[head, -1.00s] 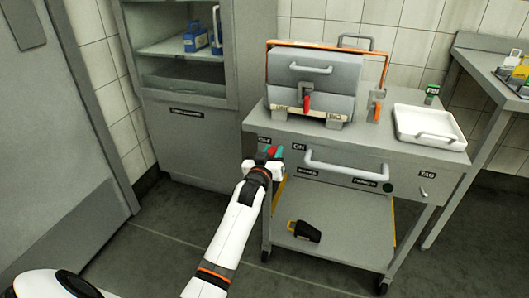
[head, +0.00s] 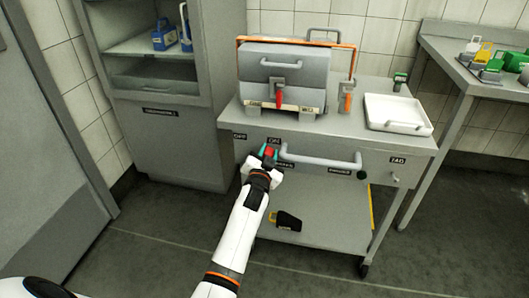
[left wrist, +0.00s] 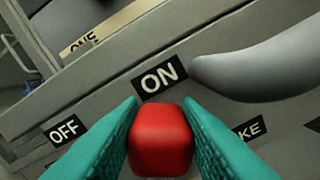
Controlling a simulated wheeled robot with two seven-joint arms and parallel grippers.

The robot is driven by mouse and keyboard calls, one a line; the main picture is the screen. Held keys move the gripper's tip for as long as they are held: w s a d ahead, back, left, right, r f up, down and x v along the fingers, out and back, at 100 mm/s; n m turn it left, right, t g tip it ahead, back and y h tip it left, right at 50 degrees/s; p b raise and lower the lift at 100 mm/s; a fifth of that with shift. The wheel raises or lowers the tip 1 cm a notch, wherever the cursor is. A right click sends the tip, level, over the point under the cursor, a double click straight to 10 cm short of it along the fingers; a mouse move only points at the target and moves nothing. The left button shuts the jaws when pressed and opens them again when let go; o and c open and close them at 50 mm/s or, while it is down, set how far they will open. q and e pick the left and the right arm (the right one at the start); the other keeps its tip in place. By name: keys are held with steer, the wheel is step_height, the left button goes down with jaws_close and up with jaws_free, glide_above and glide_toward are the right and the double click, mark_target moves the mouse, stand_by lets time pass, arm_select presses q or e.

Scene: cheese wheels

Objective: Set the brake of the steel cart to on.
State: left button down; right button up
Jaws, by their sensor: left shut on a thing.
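The steel cart (head: 345,128) stands ahead, with an OFF label (head: 240,136) and an ON label (head: 273,141) on its front panel. The brake's red knob (left wrist: 160,138) sits between the teal fingers of my left gripper (head: 268,153). The gripper is shut on it. In the left wrist view the knob is just below the ON label (left wrist: 160,78), and the OFF label (left wrist: 66,130) lies off to the left. A label ending in KE (left wrist: 248,130) is partly hidden by a finger. The lever behind the knob is hidden. My right gripper is not in view.
A grey handle bar (head: 330,160) runs just right of my left gripper. On the cart top are a grey box with a red latch (head: 285,75) and a white tray (head: 397,112). A black item (head: 288,221) lies on the lower shelf. A cabinet (head: 170,135) stands at left.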

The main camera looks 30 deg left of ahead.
arm_select(q)
steer(key=shift+d, duration=0.1)
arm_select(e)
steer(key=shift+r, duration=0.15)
arm_select(q)
steer(key=c, duration=1)
jaws_free()
steer(key=shift+f, duration=0.1)
steer(key=shift+c, duration=0.2)
steer(key=shift+s+d, duration=0.1)
steer(key=shift+s, duration=0.15)
steer(key=p+v, duration=0.2)
steer(key=v, duration=0.9)
steer(key=shift+s, duration=0.2)
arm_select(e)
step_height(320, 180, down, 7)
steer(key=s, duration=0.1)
arm_select(q)
steer(key=shift+f, duration=0.15)
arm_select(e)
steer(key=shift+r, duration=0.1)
